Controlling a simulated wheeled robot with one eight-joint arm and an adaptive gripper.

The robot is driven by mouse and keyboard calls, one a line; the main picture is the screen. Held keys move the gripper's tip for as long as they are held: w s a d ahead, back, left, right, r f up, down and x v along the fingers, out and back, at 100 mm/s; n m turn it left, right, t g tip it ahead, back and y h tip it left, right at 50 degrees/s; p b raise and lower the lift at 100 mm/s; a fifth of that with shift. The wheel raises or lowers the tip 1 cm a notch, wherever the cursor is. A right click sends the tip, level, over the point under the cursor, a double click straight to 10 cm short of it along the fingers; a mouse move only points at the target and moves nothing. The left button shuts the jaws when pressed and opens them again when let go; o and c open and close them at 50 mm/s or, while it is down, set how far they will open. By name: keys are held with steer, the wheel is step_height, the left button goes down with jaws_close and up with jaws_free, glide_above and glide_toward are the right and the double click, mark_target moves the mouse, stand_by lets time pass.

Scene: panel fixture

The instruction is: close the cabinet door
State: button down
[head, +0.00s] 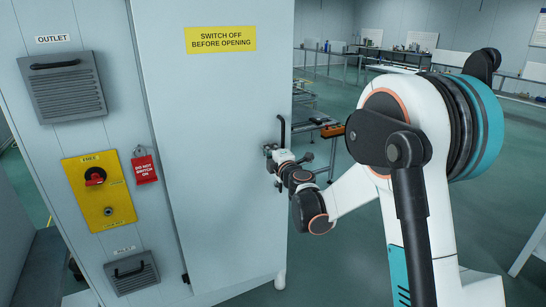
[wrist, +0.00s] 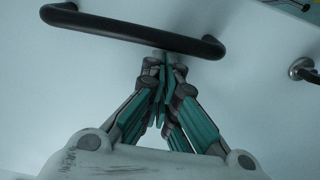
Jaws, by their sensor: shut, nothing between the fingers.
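The cabinet door (head: 215,130) is a tall pale panel with a yellow warning sign in the head view. Its black bar handle (head: 282,131) shows at the door's right edge; I cannot tell how far the door stands open. In the wrist view the handle (wrist: 130,31) crosses the upper part in front of a pale surface. My gripper (head: 269,151) is by the door's right edge, low on the handle. In the wrist view my gripper's fingertips (wrist: 163,64) are together, just below the bar, holding nothing. Whether they touch the bar or the panel is unclear.
Left of the door, the cabinet carries an outlet grille (head: 65,85), a yellow switch plate (head: 98,191) and a red tag (head: 144,169). A metal fitting (wrist: 302,69) shows right of the handle.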

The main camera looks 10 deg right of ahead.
mark_target(267, 143)
stand_by(0.3)
steer(key=shift+n+y, duration=0.4)
steer(key=shift+y, duration=0.2)
steer(key=x, duration=0.5)
steer(key=shift+w+d, duration=0.2)
steer(key=shift+w, duration=0.05)
steer(key=shift+r, duration=0.25)
